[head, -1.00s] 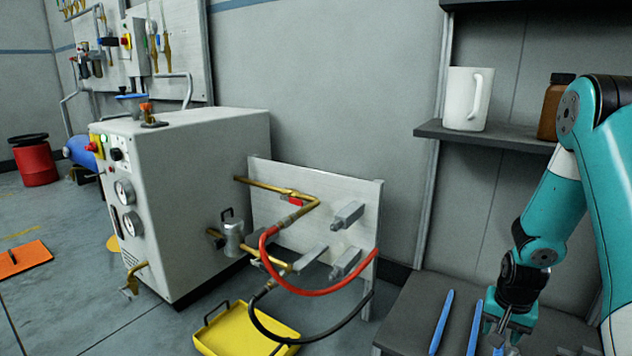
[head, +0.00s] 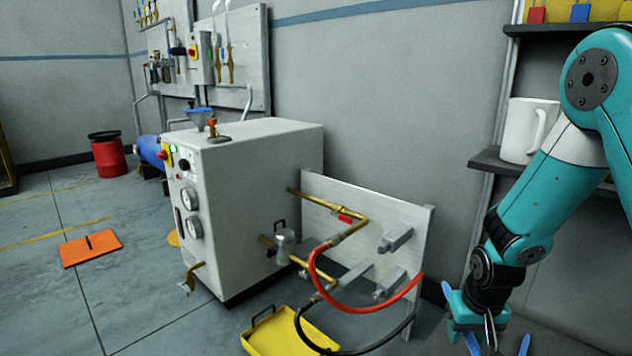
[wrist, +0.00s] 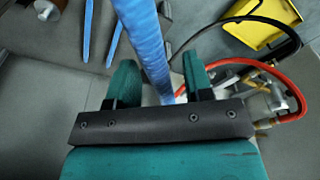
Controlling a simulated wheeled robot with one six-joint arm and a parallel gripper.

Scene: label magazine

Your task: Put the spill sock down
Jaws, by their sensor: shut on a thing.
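My gripper (head: 488,335) is low at the right in the head view, beside the dark bench. In the wrist view my gripper (wrist: 160,82) is shut on a long blue spill sock (wrist: 148,40), which runs up and out of the top of the picture. The sock's lower end shows between the two teal fingers. In the head view a blue strip (head: 447,292) shows beside the gripper; I cannot tell for sure that it is the held sock. Two similar blue socks, one of them here (wrist: 88,32), lie on the grey bench surface left of the held one.
A yellow tray (head: 262,343) lies on the floor below the red hose (head: 345,311) and black hose. A white machine (head: 245,170) and a pale panel (head: 420,232) stand left of the arm. A shelf with a white mug (head: 522,130) is behind the arm.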

